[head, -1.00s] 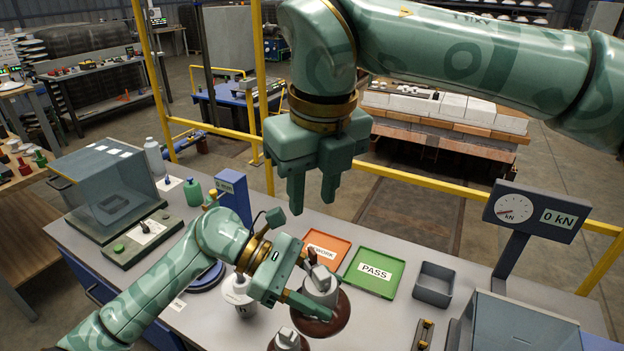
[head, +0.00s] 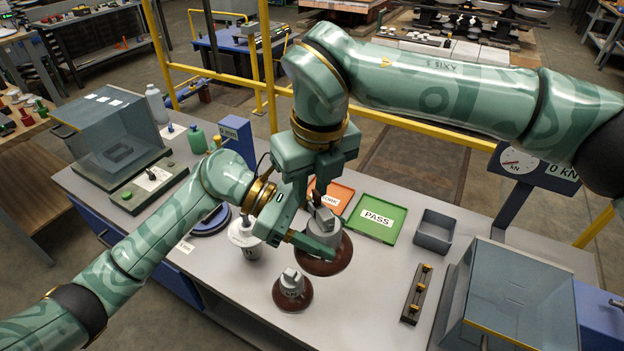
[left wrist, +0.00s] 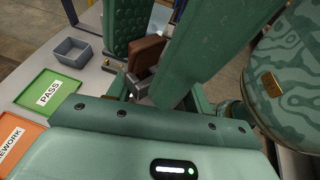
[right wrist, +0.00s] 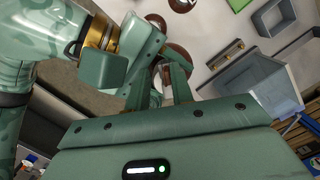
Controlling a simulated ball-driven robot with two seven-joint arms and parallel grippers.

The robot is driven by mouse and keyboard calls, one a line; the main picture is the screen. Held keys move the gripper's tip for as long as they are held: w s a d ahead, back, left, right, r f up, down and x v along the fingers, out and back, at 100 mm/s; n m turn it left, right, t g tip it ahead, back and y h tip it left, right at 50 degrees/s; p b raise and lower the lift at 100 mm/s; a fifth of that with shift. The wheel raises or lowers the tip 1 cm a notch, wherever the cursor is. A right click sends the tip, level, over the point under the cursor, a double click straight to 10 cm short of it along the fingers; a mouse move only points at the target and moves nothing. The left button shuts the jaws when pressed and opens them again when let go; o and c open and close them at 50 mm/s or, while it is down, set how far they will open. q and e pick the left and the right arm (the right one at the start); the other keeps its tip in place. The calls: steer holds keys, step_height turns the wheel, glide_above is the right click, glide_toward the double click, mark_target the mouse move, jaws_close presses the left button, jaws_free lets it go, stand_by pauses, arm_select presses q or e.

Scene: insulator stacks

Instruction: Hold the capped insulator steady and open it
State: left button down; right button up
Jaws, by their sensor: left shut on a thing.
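The capped insulator, a brown disc with a grey metal top (head: 322,262), stands on the bench in the head view. My left gripper (head: 318,236) is shut on its grey upper part from the left. In the left wrist view a brown part (left wrist: 146,52) shows beyond the green fingers. My right gripper (head: 308,196) points down just above the insulator's top, its fingers partly hidden by the left gripper. In the right wrist view its fingers (right wrist: 160,88) are apart, and I cannot tell that they touch anything.
A smaller brown-and-grey insulator (head: 291,290) stands in front, and a white pot-like object (head: 244,240) at left. A green PASS tray (head: 376,219), orange REWORK tray (head: 338,194), grey bin (head: 434,232) and a clear box (head: 510,295) lie right.

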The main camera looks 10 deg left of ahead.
mark_target(313, 205)
jaws_close()
steer(key=shift+r, duration=0.2)
stand_by(0.3)
steer(key=shift+r, duration=0.9)
steer(key=shift+w+r, duration=0.1)
steer(key=shift+r, duration=1.9)
